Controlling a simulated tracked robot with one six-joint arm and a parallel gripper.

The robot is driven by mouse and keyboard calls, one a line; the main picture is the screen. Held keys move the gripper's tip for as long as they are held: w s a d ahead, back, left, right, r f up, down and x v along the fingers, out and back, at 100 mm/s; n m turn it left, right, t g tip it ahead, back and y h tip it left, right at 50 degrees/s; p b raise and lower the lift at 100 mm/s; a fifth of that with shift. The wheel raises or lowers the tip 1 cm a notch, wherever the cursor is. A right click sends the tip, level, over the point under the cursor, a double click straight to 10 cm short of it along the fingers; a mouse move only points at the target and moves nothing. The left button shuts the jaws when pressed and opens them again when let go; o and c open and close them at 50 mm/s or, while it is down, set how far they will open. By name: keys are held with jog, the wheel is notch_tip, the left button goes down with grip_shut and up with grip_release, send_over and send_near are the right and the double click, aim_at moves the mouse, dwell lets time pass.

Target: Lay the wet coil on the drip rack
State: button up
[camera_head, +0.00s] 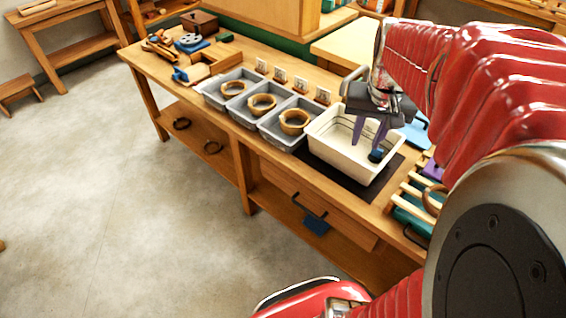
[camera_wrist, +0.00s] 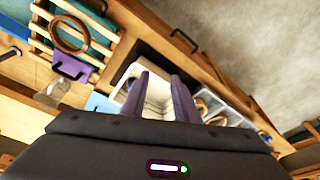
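A brown coil (camera_wrist: 70,34) lies on the pale wooden slats of the drip rack (camera_wrist: 42,38), at the top left of the wrist view. In the head view the coil (camera_head: 434,201) and the rack (camera_head: 408,191) are partly hidden behind my red arm. I cannot tell whether this coil is wet. My gripper (camera_head: 368,147) points down over the white basin (camera_head: 328,145). Its two purple fingers stand apart with nothing between them, as the wrist view also shows (camera_wrist: 160,80). A small dark blue-teal thing (camera_head: 377,155) shows at the basin's right side.
Three grey trays (camera_head: 261,122) with tan coils stand left of the basin, with small cards behind. A dark mat (camera_head: 346,181) lies under the basin. A purple thing (camera_wrist: 70,66) sits beside the rack. Tools (camera_head: 190,42) crowd the bench's far end. The floor is clear.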

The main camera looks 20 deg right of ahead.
jog(key=s+a+n+t, duration=0.1)
jog(key=s+a+n, duration=0.2)
jog(key=a, duration=0.7)
jog(key=s+a+r+n+t+y, duration=0.1)
jog(key=s+a+n+t, duration=0.1)
jog(key=a, duration=0.9)
jog(key=shift+s+n, duration=0.6)
jog(key=shift+n, duration=0.3)
jog(key=shift+r, duration=0.1)
